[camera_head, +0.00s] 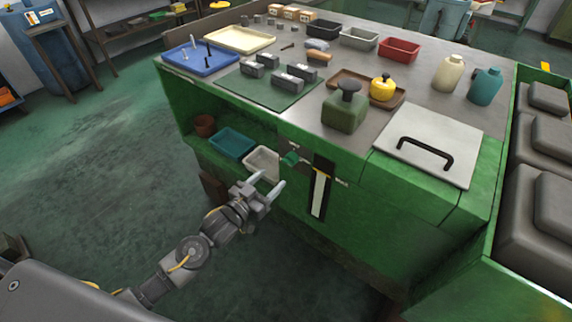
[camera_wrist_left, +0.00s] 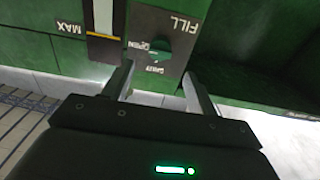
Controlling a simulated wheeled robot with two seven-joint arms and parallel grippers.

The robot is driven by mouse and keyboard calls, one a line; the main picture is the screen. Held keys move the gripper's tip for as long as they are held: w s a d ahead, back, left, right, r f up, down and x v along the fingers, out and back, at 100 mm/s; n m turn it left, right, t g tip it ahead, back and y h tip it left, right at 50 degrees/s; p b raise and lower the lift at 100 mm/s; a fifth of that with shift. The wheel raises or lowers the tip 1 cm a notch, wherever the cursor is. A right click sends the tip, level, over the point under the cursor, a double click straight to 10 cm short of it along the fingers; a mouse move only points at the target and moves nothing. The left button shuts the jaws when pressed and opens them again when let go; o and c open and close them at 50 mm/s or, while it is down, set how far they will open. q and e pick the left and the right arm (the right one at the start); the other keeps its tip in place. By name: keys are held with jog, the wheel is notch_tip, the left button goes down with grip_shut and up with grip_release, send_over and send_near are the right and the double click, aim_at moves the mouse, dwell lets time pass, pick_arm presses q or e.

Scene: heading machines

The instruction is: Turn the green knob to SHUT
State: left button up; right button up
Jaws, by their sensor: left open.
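The green knob (camera_head: 290,158) is on a dark plate on the front of the green machine, below the worktop. In the left wrist view the knob (camera_wrist_left: 160,48) sits under a FILL label, with small upside-down lettering beside it; which mark it points to is hard to tell. My left gripper (camera_head: 268,183) is open and empty, in front of the machine, just below and left of the knob in the head view. In the left wrist view its fingertips (camera_wrist_left: 158,72) are apart, with the knob beyond the gap between them. My right gripper is not in view.
A gauge strip (camera_head: 319,192) marked MAX is right of the knob. Left of it, an open shelf holds a grey tray (camera_head: 262,163) and a teal tray (camera_head: 232,143). A hatch with a black handle (camera_head: 425,152) is on top. The floor at left is clear.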

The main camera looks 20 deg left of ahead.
aim_at(290, 160)
pick_arm(q)
jog(key=x, duration=0.8)
jog(key=shift+w, duration=0.35)
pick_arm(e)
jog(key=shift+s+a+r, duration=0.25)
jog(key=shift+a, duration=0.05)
pick_arm(q)
jog(key=shift+d, duration=0.1)
jog(key=shift+c, duration=0.5)
jog(key=c, duration=0.9)
jog(key=shift+p, duration=0.3)
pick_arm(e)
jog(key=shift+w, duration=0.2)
